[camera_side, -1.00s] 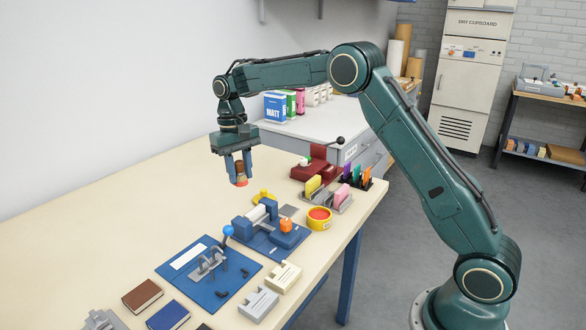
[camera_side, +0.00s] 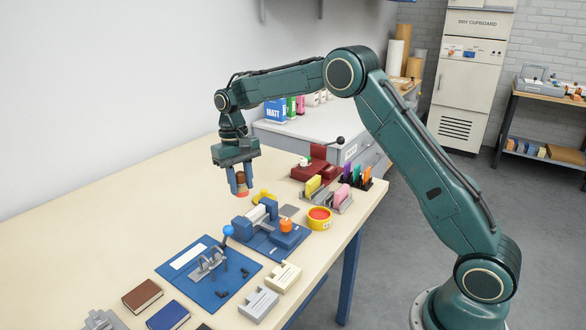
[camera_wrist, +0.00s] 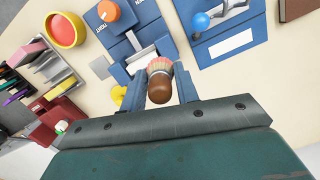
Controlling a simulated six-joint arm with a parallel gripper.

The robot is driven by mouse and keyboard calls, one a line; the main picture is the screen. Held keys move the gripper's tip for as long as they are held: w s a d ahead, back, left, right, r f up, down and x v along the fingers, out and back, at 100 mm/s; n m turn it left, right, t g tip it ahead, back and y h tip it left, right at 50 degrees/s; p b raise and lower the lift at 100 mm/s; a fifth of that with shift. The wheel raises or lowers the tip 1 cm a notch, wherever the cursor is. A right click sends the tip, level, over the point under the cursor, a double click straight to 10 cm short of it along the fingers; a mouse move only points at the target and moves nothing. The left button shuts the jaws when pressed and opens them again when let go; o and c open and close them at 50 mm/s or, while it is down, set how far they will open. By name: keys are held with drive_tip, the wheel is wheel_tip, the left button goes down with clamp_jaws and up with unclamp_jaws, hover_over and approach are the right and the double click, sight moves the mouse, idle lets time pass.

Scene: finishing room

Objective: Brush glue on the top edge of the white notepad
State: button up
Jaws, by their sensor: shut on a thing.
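My gripper (camera_side: 241,180) is shut on a brush with a brown handle and pinkish bristles. The brush (camera_wrist: 159,86) shows between the fingers in the wrist view, handle end towards the camera. In the side view it hangs upright above the table, behind and left of the blue clamp (camera_side: 286,240). A white block (camera_side: 257,213), which looks like the notepad, sits in the clamp. The brush looks apart from it. In the wrist view, the gripper and brush partly hide the clamp area. A yellow round pot (camera_side: 319,224) with red inside stands right of the clamp.
A blue board (camera_side: 208,290) with a blue-knobbed lever lies in front of the clamp. A small yellow item (camera_side: 264,196) sits just behind the clamp. Racks of coloured pads (camera_side: 341,203) and a red press (camera_side: 316,172) stand farther back. The table's left side is clear.

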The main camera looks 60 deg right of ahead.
drive_tip(key=shift+r, duration=0.25)
hover_over(249, 216)
drive_tip(key=a, duration=0.1)
drive_tip(key=shift+w+a+f, duration=0.1)
drive_tip(key=shift+w+f, duration=0.05)
drive_tip(key=shift+f, duration=1.5)
drive_tip(key=shift+w+f, duration=0.15)
drive_tip(key=shift+f, duration=1.45)
drive_tip(key=shift+d+f, duration=0.65)
drive_tip(key=shift+f, duration=0.15)
drive_tip(key=shift+d, duration=3.55)
drive_tip(key=shift+a, duration=3.9)
drive_tip(key=shift+a+r, duration=0.15)
drive_tip(key=shift+r, duration=0.45)
drive_tip(key=shift+a+r, duration=0.15)
drive_tip(key=shift+r, duration=3.3)
